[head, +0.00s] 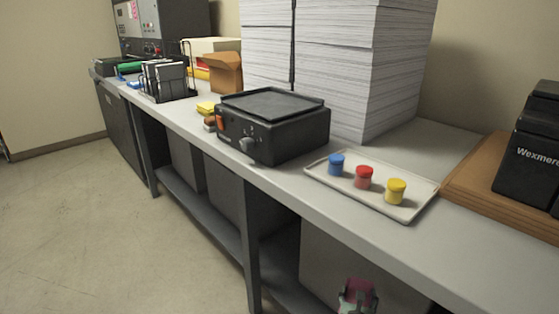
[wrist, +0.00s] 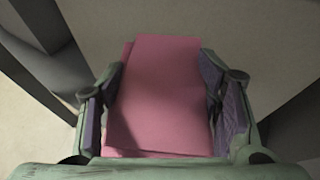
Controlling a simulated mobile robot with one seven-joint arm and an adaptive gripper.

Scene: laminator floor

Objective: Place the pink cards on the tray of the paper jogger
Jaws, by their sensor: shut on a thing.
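The pink cards (wrist: 160,95) are a flat stack between the two fingers of my gripper (wrist: 165,100) in the wrist view. My gripper is shut on them, with a finger against each side edge. In the head view my gripper (head: 357,296) shows at the bottom edge, below the table top, with a bit of the pink cards (head: 358,287) visible. The paper jogger (head: 265,133) is a black box with a dial and an orange switch on its front. Its tray (head: 272,103) is a dark recessed top with a low rim and looks empty.
A light tray (head: 415,212) with blue, red and yellow jars (head: 364,177) lies right of the jogger. Tall paper stacks (head: 350,75) stand behind. The grey table (head: 300,205) has its front edge between my gripper and the jogger. A file rack (head: 165,80) stands farther left.

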